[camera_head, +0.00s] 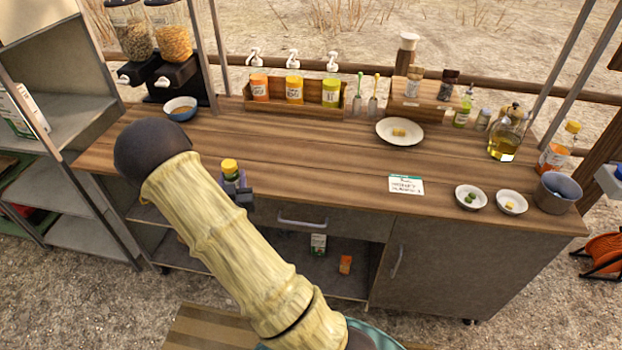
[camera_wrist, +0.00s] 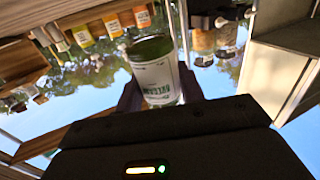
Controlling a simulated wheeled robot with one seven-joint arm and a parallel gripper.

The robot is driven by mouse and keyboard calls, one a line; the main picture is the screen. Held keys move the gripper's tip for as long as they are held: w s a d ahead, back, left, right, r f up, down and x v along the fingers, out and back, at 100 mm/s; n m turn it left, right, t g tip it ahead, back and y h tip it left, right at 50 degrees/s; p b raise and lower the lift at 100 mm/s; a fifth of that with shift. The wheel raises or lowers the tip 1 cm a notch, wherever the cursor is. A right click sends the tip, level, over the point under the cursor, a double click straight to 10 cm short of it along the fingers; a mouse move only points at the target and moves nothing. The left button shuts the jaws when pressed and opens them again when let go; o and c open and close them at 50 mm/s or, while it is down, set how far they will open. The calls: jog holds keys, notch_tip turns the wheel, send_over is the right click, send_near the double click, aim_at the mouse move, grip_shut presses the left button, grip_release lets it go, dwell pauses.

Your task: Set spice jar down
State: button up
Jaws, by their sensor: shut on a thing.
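The spice jar (camera_head: 230,168) has a yellow lid and stands about upright in my gripper (camera_head: 236,190), which is shut on it. In the head view they appear over the counter's front edge, left of the drawer handle. My arm hides the counter to the left of them, and I cannot tell the jar's height above the wood. The wrist view is upside down; there the jar (camera_wrist: 155,72) shows a white label with green print, between the dark fingers. The wooden counter (camera_head: 300,165) has a wide bare stretch right of the jar.
A blue bowl (camera_head: 180,108) stands back left, near the cereal dispensers. A rack (camera_head: 270,105) holds several labelled containers. A white plate (camera_head: 400,131), a small sign (camera_head: 406,185), two small dishes, an oil jug (camera_head: 505,140) and a grey pot (camera_head: 557,193) take up the right.

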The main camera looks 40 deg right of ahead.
jog(key=s+d+f+m+g+h+b, duration=0.2)
jog(key=s+d+f+g+h+b, duration=0.1)
jog(key=s+b, duration=0.3)
jog(key=s+d+f+m+g+h+b, duration=0.3)
jog(key=s+d+b, duration=0.2)
jog(key=b, duration=0.5)
jog(key=shift+s+f+m, duration=0.25)
jog(key=shift+s+m, duration=0.05)
jog(key=shift+s, duration=0.15)
jog(key=shift+d, duration=0.1)
jog(key=x, duration=1.4)
jog(key=shift+r+b, duration=0.1)
jog(key=shift+b, duration=0.25)
jog(key=shift+d, duration=0.1)
jog(key=x, duration=0.3)
jog(key=shift+w+d, duration=0.15)
jog(key=shift+d, duration=0.05)
jog(key=shift+w+d, duration=0.15)
jog(key=shift+d, duration=0.05)
jog(key=shift+a, duration=0.1)
